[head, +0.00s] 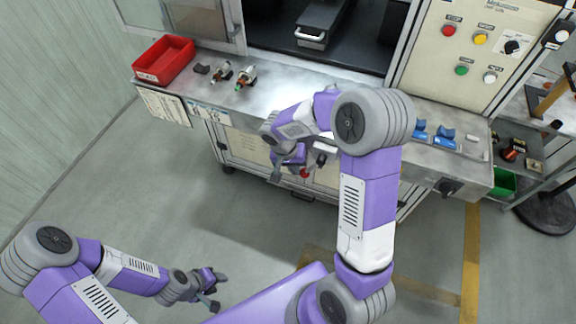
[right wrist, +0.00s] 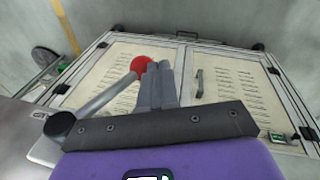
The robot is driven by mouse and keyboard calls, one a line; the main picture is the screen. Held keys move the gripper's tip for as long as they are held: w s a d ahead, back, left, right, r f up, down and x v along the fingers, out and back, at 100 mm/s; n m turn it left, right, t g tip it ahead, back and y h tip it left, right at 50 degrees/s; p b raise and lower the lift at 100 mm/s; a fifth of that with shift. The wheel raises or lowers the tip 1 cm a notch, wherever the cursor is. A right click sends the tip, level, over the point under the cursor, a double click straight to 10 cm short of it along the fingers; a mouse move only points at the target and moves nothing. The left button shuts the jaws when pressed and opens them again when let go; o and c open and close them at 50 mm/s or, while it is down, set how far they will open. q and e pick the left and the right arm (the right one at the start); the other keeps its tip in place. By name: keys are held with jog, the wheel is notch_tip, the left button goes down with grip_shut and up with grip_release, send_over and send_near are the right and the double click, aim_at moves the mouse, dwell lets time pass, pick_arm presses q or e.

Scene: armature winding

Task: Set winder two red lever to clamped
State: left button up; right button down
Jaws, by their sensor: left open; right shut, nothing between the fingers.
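The red lever's ball knob (head: 305,173) shows at the front of the bench, below its edge. In the right wrist view, the red knob (right wrist: 141,65) ends a grey rod (right wrist: 105,94) that slants up from a dark round pivot (right wrist: 60,125). My right gripper (head: 279,176) is beside the knob. Its shut fingers (right wrist: 158,75) overlap the knob's right edge in the wrist view, with nothing between them; I cannot tell whether they touch it. My left gripper (head: 219,290) is open and empty, low over the floor, far from the lever.
The bench (head: 300,85) carries a red bin (head: 165,62), small armature parts (head: 245,77) and blue pieces (head: 444,137) at the right. A button panel (head: 480,50) stands at the back right. Cabinet doors (right wrist: 225,80) lie beyond the lever. The floor at left is clear.

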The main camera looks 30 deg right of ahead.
aim_at(303, 176)
jog(key=shift+f, duration=0.15)
dwell(0.3)
jog(key=s+f+g+h, duration=0.1)
jog(key=s+d+f+g+h+b, duration=0.1)
jog(key=g, duration=0.1)
jog(key=shift+d+f+h, duration=0.1)
jog(key=shift+d+h, duration=0.2)
jog(key=shift+s+d+f+n+g+h, duration=0.25)
jog(key=shift+s+d+g+h, duration=0.65)
jog(key=shift+g+h, duration=0.25)
jog(key=shift+s+d+f+n+g+h, duration=0.25)
jog(key=shift+s+d+g+h, duration=0.5)
jog(key=shift+s+g+h, duration=0.3)
jog(key=shift+b, duration=0.3)
